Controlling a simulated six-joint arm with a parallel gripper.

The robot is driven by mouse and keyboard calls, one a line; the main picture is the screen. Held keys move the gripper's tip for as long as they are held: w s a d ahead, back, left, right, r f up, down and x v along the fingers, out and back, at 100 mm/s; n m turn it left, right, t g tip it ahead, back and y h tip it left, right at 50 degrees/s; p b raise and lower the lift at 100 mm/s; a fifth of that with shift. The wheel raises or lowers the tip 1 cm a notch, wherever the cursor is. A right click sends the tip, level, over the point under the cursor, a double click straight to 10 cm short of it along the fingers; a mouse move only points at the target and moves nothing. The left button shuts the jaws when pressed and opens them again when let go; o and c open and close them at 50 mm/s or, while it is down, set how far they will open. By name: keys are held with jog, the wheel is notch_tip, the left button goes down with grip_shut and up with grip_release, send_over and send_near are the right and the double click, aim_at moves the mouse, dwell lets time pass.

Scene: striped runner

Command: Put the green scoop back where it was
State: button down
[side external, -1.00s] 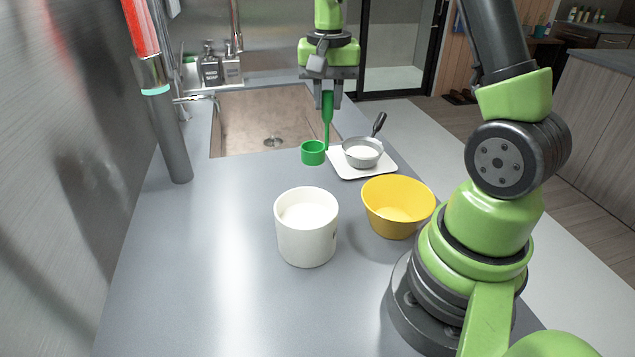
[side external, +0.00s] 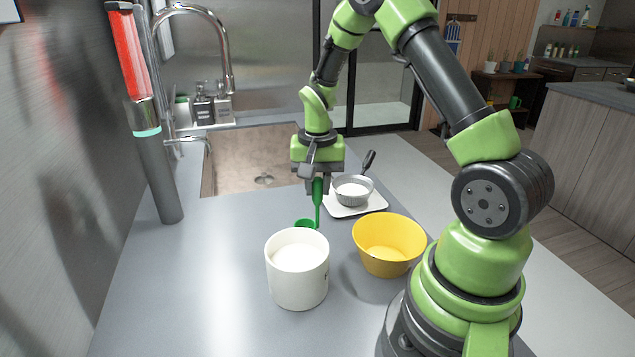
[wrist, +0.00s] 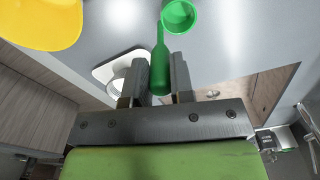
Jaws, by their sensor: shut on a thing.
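My gripper (side external: 317,186) is shut on the handle of the green scoop (side external: 318,204), which hangs down between the fingers. The scoop's cup is just behind the white canister's rim in the side view, partly hidden by it. In the wrist view the scoop (wrist: 161,60) runs up from between my fingertips (wrist: 160,85), its round cup at the top. The white canister (side external: 297,275) holds white powder and stands in front of the scoop. I cannot tell the scoop's height above the counter.
A yellow bowl (side external: 388,246) stands right of the canister and shows in the wrist view (wrist: 40,22). A metal pan of white powder (side external: 352,190) sits on a white scale (side external: 372,206) behind. The sink (side external: 235,175) lies at the back left. The counter's left is clear.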

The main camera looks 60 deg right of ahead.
jog(key=c, duration=1)
grip_release()
notch_tip(320, 180, up, 12)
jog(key=s+a+r+n+t+y, duration=0.1)
jog(key=s+a+r+n+t, duration=0.2)
jog(key=s+a, duration=0.4)
jog(key=s+a+r+n+t+y, duration=0.1)
jog(key=s+a+r+n+t, duration=0.3)
jog(key=s+a, duration=0.3)
jog(key=shift+a+r+n, duration=0.5)
jog(key=shift+a+r, duration=0.25)
jog(key=shift+a, duration=0.5)
jog(key=shift+s, duration=0.1)
